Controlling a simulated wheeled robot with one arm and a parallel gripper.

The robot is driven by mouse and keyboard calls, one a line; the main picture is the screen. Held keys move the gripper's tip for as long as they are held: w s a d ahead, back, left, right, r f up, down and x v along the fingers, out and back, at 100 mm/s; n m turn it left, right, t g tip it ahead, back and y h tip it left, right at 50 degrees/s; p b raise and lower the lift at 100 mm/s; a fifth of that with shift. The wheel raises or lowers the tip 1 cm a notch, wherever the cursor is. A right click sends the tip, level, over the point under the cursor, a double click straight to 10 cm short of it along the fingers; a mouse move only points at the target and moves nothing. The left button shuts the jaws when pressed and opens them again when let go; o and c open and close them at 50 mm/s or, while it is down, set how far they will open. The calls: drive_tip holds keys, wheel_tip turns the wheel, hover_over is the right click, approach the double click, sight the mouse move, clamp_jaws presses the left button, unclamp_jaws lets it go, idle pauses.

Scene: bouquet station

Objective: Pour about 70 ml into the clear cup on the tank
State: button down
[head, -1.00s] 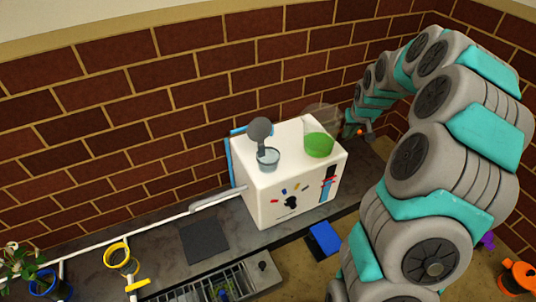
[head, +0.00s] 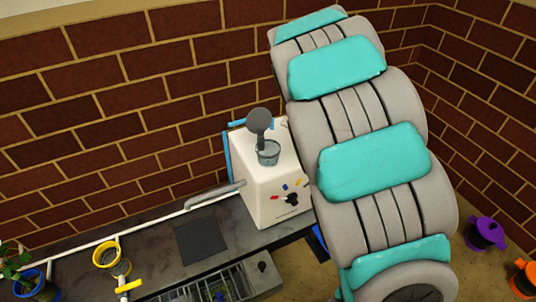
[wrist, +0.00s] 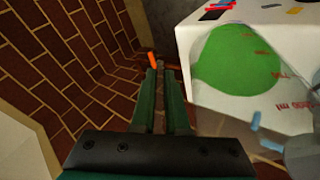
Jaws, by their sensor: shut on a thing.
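The clear cup (head: 268,155) stands upright on top of the white tank (head: 262,190) in the head view. A clear jug with red markings and green liquid (wrist: 235,62) shows right of my fingers in the wrist view, in front of the white tank (wrist: 275,22). My gripper (wrist: 160,72) is shut on the jug; the grasped part is mostly hidden, with an orange bit (wrist: 152,60) at the fingertips. In the head view my arm hides gripper and jug. A blue-grey shape (wrist: 300,150) at the lower right may be the cup.
A grey round-headed object (head: 259,122) rises right behind the cup. A dark mat (head: 201,241) and a grated tray (head: 215,285) lie left of the tank. Brick walls close off the back.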

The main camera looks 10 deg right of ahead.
drive_tip(key=shift+w+a+r+h+b, duration=0.1)
drive_tip(key=shift+a+r+h+b, duration=0.2)
drive_tip(key=shift+a+h+b, duration=0.5)
drive_tip(key=shift+a+r+n+h, duration=0.4)
drive_tip(key=shift+a+r+h, duration=0.3)
drive_tip(key=shift+h, duration=0.2)
drive_tip(key=shift+a+f+h+b, duration=0.25)
drive_tip(key=shift+a+h+b, duration=0.3)
drive_tip(key=shift+b, duration=0.3)
drive_tip(key=shift+a+f+t+h, duration=0.1)
drive_tip(key=shift+a+t+h, duration=0.05)
drive_tip(key=shift+t+h, duration=0.2)
drive_tip(key=shift+a+r+n+h, duration=0.4)
drive_tip(key=shift+a+r, duration=0.15)
drive_tip(key=shift+r, duration=0.1)
drive_tip(key=shift+w+a+r+h, duration=0.1)
drive_tip(key=shift+a+r+h, duration=0.4)
drive_tip(key=shift+a, duration=0.1)
idle(0.7)
